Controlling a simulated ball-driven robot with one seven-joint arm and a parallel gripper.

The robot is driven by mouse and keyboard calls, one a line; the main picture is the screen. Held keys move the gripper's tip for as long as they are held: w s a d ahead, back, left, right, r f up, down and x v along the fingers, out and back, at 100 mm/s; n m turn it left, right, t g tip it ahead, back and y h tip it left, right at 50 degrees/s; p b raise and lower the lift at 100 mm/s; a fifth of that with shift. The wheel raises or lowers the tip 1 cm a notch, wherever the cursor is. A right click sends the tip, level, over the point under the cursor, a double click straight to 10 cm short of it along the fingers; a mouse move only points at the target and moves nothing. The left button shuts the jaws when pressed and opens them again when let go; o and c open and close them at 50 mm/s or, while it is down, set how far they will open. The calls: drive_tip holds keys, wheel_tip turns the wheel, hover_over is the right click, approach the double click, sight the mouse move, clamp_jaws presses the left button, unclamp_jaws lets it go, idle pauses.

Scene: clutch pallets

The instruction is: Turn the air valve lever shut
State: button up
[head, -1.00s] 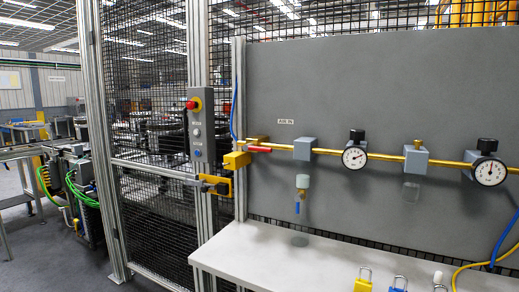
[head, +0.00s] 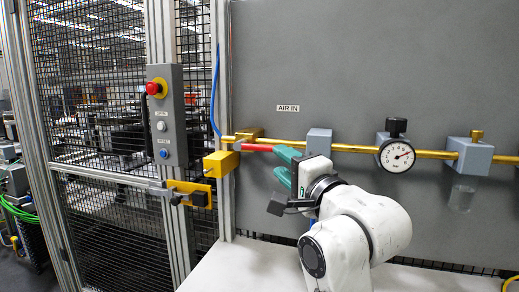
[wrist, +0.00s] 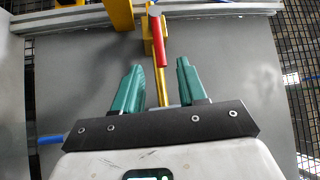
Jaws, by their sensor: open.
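The air valve's red lever (head: 256,148) lies along the brass pipe, below and left of the AIR IN label. It also shows in the wrist view (wrist: 160,52), running in line with the pipe. The brass valve body (head: 247,135) sits at the lever's left end. My gripper (head: 279,162) has green fingers and is open at the lever's free right end. In the wrist view the fingers (wrist: 160,68) stand either side of the pipe line, with the lever's free end at about fingertip level between them. I see no contact with the lever. The upper finger partly hides the pipe.
A yellow block (head: 221,163) and a door latch (head: 180,193) are left of the lever. A control box with a red emergency button (head: 157,88) is on the fence post. A pressure gauge (head: 397,155) is on the pipe to the right. A white bench (head: 230,270) lies below.

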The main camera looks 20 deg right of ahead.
sight(264, 150)
drive_tip(key=x, duration=0.9)
drive_tip(key=shift+w+p, duration=0.25)
drive_tip(key=shift+p, duration=0.05)
drive_tip(key=shift+c, duration=0.2)
clamp_jaws()
drive_tip(key=shift+f, duration=0.1)
